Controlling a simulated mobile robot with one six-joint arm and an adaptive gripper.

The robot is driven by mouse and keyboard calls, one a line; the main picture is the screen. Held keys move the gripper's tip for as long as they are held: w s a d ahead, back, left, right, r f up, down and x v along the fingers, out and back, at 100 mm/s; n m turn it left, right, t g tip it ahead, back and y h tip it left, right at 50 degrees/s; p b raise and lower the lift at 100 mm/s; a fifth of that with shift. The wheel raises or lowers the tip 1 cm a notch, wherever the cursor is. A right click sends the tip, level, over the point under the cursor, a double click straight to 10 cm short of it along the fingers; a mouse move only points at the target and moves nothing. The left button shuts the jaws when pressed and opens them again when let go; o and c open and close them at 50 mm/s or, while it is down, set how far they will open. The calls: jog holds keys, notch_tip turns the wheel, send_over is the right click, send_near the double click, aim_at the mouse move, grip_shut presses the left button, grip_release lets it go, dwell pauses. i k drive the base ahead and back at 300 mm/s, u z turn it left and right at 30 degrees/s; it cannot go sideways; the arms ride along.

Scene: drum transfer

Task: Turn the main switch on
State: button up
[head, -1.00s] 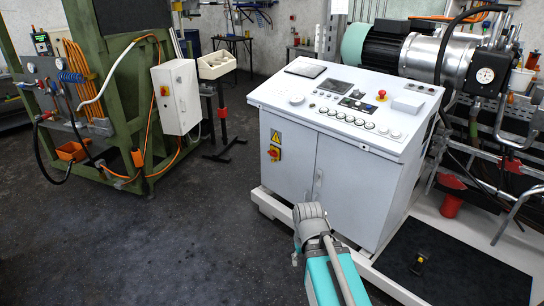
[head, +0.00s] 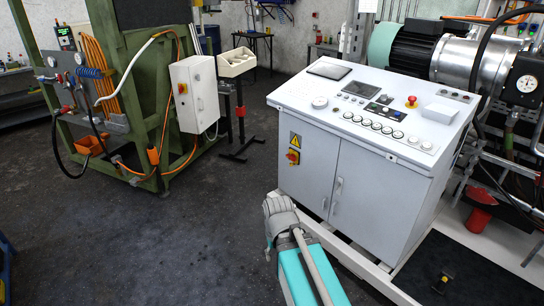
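A red and yellow rotary switch (head: 293,157) sits on the left side of the white control cabinet (head: 308,175), below a yellow warning sign (head: 295,140). Its knob is too small to read its position. A similar red and yellow switch (head: 182,88) is on the grey-white box (head: 197,97) on the green frame at left. I cannot tell which one is the main switch. My turquoise and grey arm reaches up from the bottom, in front of the cabinet. My gripper itself does not show.
The cabinet's sloped top carries a red emergency button (head: 411,102), round gauges and a screen. A white base frame runs along the floor before the cabinet. A black mat (head: 455,268) lies at lower right. The dark floor (head: 130,240) at left is clear.

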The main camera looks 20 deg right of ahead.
aim_at(292, 158)
jog(key=u, duration=0.35)
jog(key=i, duration=2.1)
jog(key=z, duration=0.7)
jog(key=k, duration=0.9)
jog(key=z, duration=0.1)
jog(key=i, duration=0.4)
